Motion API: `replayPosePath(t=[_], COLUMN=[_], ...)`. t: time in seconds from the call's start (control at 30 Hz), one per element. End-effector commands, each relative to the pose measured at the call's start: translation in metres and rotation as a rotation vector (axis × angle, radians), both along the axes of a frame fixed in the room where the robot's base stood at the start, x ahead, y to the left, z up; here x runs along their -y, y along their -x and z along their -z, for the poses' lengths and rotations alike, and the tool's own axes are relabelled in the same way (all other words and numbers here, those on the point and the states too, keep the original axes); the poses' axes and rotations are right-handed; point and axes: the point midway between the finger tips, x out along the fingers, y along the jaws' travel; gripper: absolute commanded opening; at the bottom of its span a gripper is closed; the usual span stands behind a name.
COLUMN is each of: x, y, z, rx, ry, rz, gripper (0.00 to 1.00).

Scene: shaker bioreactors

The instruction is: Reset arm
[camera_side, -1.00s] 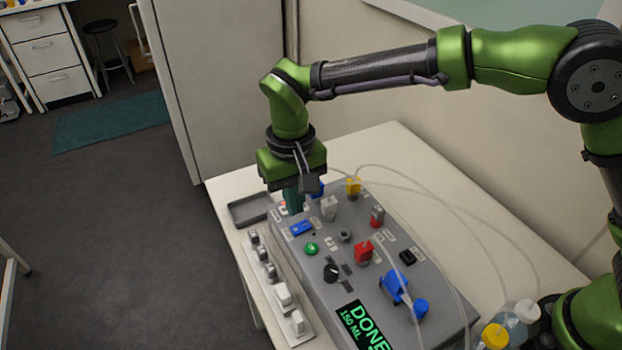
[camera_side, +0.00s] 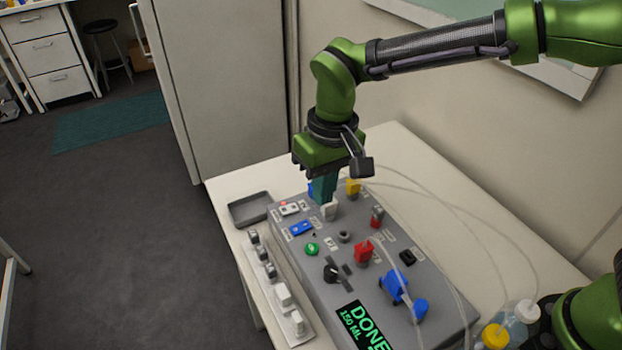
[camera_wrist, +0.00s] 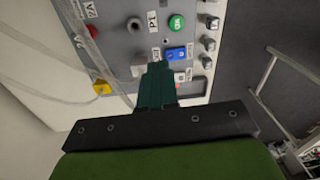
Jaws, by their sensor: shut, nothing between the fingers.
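My gripper (camera_side: 326,190) is shut and empty, its teal fingers pointing down over the far end of the grey control panel (camera_side: 420,260). In the side view the fingertips overlap a pale grey knob (camera_side: 329,212); I cannot tell whether they touch it. In the wrist view the shut fingers (camera_wrist: 156,72) point toward the panel's blue rocker switch (camera_wrist: 176,53) and a pale switch. The panel's display (camera_side: 363,323) reads "DONE" and "150 ML". A small red light shows beside the white switch (camera_side: 289,209).
A grey tray (camera_side: 249,209) and bottles (camera_side: 496,335) stand nearby. The air above is open.

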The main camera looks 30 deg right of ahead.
Motion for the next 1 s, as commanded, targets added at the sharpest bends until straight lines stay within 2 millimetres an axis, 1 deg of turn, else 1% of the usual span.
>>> replayPosePath(t=[0.03, 0.17, 0.2, 0.27, 0.3, 0.37, 0.4, 0.5, 0.6, 0.73, 0.83, 0.9, 1.0], x=[0.019, 0.066, 0.081, 0.102, 0.116, 0.136, 0.149, 0.177, 0.200, 0.220, 0.229, 0.233, 0.236], y=[0.006, 0.023, 0.031, 0.042, 0.050, 0.064, 0.073, 0.096, 0.117, 0.136, 0.142, 0.142, 0.142], z=[-0.013, -0.037, -0.043, -0.052, -0.057, -0.064, -0.067, -0.072, -0.073, -0.076, -0.082, -0.089, -0.090], rx=[0.021, 0.083, 0.106, 0.144, 0.171, 0.213, 0.240, 0.316, 0.388, 0.462, 0.507, 0.533, 0.541], ry=[-0.025, -0.088, -0.107, -0.134, -0.149, -0.170, -0.184, -0.211, -0.231, -0.245, -0.249, -0.251, -0.248], rz=[0.015, 0.056, 0.074, 0.102, 0.122, 0.155, 0.179, 0.242, 0.306, 0.379, 0.414, 0.429, 0.441], gripper=[0.00, 0.00, 0.00, 0.00, 0.00, 0.00, 0.00, 0.00, 0.00, 0.00, 0.00, 0.00, 0.00])
